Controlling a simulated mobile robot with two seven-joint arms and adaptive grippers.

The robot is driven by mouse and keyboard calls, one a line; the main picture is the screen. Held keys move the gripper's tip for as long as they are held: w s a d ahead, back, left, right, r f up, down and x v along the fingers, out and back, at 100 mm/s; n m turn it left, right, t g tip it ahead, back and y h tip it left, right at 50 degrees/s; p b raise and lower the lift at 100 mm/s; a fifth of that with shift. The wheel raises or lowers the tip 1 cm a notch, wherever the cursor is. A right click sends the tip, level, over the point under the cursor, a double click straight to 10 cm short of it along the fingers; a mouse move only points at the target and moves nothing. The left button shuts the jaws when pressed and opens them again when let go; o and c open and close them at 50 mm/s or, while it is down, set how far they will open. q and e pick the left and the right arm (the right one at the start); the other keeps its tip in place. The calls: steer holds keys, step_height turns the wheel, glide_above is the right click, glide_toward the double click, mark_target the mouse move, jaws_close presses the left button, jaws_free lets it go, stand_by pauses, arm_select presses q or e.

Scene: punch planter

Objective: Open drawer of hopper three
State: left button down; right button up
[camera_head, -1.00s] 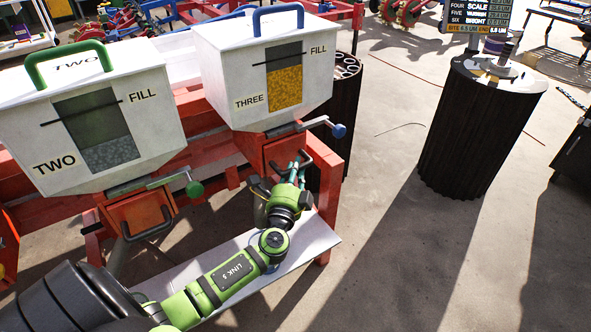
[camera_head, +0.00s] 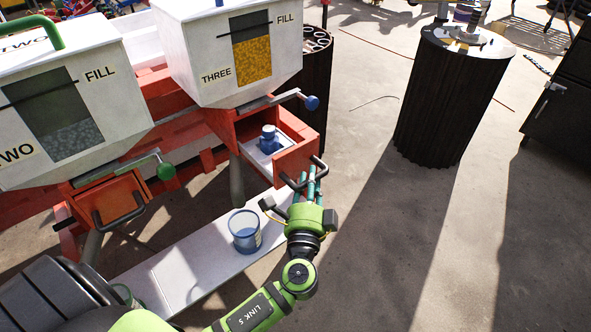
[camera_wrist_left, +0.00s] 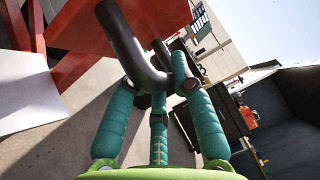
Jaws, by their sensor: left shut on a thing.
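Hopper three (camera_head: 228,52) is a white box labelled THREE, with a yellow-filled window. Its orange-red drawer (camera_head: 297,158) is pulled out below it, and a blue object (camera_head: 269,140) shows inside on a pale surface. My left gripper (camera_head: 308,180) is shut on the drawer's dark handle (camera_head: 319,168), in front of the drawer. In the left wrist view the teal fingers close around the dark handle bar (camera_wrist_left: 133,48), with the red drawer front (camera_wrist_left: 85,28) behind it. My right gripper is not in view.
Hopper two (camera_head: 60,105) stands at left, with its drawer (camera_head: 112,200) shut. A blue translucent cup (camera_head: 244,232) stands on the white shelf (camera_head: 185,262) below the drawers. A black ribbed drum (camera_head: 452,98) stands at right. The floor right of my left gripper is clear.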

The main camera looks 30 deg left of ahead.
arm_select(q)
steer(key=shift+s+d, duration=0.2)
steer(key=shift+d, duration=0.35)
steer(key=shift+s+d, duration=0.2)
steer(key=shift+d, duration=0.35)
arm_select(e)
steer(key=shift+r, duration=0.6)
arm_select(q)
steer(key=c, duration=1)
jaws_free()
steer(key=shift+c, duration=0.2)
steer(key=shift+s, duration=0.1)
steer(key=v, duration=1.1)
steer(key=shift+s+d, duration=0.15)
steer(key=shift+s, duration=0.25)
steer(key=shift+f, duration=0.1)
